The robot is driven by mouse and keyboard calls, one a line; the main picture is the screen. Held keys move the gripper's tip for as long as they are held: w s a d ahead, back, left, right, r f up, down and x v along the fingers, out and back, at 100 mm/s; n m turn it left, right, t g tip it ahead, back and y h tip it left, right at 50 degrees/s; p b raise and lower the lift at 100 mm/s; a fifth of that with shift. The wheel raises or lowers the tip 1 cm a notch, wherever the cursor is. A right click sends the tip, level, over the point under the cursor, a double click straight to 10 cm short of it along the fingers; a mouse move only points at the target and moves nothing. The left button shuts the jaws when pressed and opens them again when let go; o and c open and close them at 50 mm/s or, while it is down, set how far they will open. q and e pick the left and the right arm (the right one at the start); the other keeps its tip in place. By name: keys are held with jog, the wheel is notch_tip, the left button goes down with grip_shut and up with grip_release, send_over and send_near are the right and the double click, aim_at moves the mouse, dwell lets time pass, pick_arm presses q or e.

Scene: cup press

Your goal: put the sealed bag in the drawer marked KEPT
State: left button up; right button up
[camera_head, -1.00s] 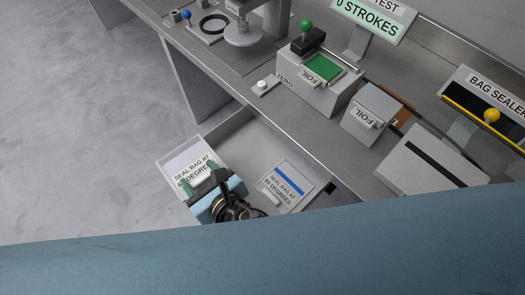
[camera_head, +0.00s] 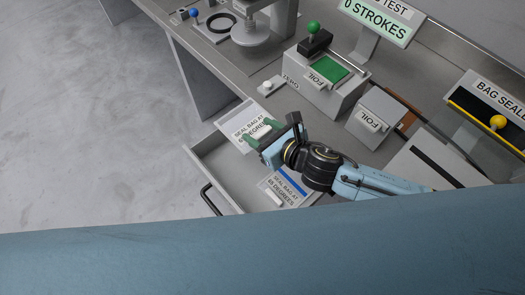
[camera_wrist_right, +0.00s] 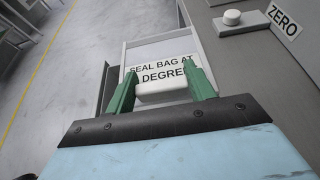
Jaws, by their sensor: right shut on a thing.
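My right gripper (camera_head: 263,132) has green fingers shut on the white grip block of a clear bag (camera_head: 234,121) labelled SEAL BAG AT 65 DEGREES. In the wrist view the held bag (camera_wrist_right: 160,52) shows between and beyond the fingers (camera_wrist_right: 162,92). It is held up at the drawer's back left corner, beside the counter front. A second bag (camera_head: 290,186), with a blue stripe and the same kind of label, lies in the open grey drawer (camera_head: 222,172). My forearm partly covers that drawer. No KEPT marking is readable. My left gripper is not in view.
The drawer handle (camera_head: 209,199) sticks out toward open floor (camera_head: 90,140).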

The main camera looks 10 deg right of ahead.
notch_tip(320, 180, down, 12)
jog(key=b, duration=0.4)
jog(key=shift+r, duration=0.25)
jog(key=shift+w+d, duration=0.1)
jog(key=shift+f+b, duration=0.55)
jog(key=shift+f, duration=0.15)
jog(key=o, duration=1)
jog(key=shift+r, duration=0.1)
